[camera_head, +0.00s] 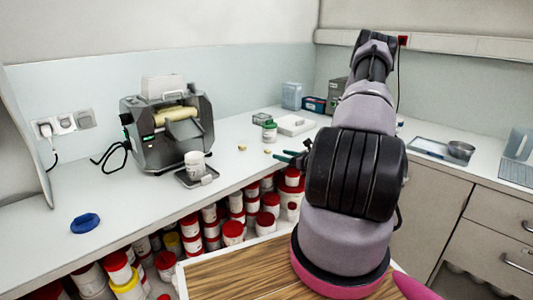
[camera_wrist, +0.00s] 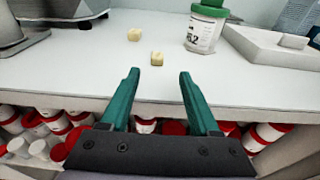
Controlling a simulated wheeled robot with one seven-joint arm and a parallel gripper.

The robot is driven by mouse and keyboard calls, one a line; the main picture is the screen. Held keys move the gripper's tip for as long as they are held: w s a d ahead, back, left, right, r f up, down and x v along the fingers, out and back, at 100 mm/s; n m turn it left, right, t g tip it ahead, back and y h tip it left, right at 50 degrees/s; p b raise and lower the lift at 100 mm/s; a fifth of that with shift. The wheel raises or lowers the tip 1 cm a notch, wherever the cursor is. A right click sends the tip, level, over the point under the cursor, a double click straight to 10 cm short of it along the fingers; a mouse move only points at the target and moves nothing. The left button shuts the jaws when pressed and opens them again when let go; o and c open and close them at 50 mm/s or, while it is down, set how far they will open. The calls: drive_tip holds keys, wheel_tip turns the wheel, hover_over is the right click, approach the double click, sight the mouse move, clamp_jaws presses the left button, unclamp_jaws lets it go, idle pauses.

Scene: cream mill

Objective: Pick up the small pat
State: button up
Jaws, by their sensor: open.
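Two small pale-yellow pats lie on the white counter. One pat (camera_head: 267,151) is nearer my gripper; it shows in the wrist view (camera_wrist: 157,58) just beyond and between the fingertips. The other pat (camera_head: 242,147) is farther off to the left, and it also shows in the wrist view (camera_wrist: 134,35). They look close in size, and I cannot tell surely which is smaller. My gripper (camera_wrist: 158,76) has green fingers, spread apart and empty, at the counter's front edge. In the head view my gripper (camera_head: 286,158) is partly hidden by my arm.
A green-lidded jar (camera_wrist: 205,26) stands right of the pats, with a white slab (camera_wrist: 262,52) beside it. A grey mill (camera_head: 168,135) stands left, a white cup (camera_head: 195,163) before it. Red-lidded tubs (camera_head: 233,232) crowd below the counter. A blue lid (camera_head: 85,222) lies far left.

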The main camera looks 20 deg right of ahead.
drive_tip(key=x, duration=0.6)
drive_tip(key=shift+w+a+r, duration=0.25)
drive_tip(key=shift+a, duration=0.05)
clamp_jaws()
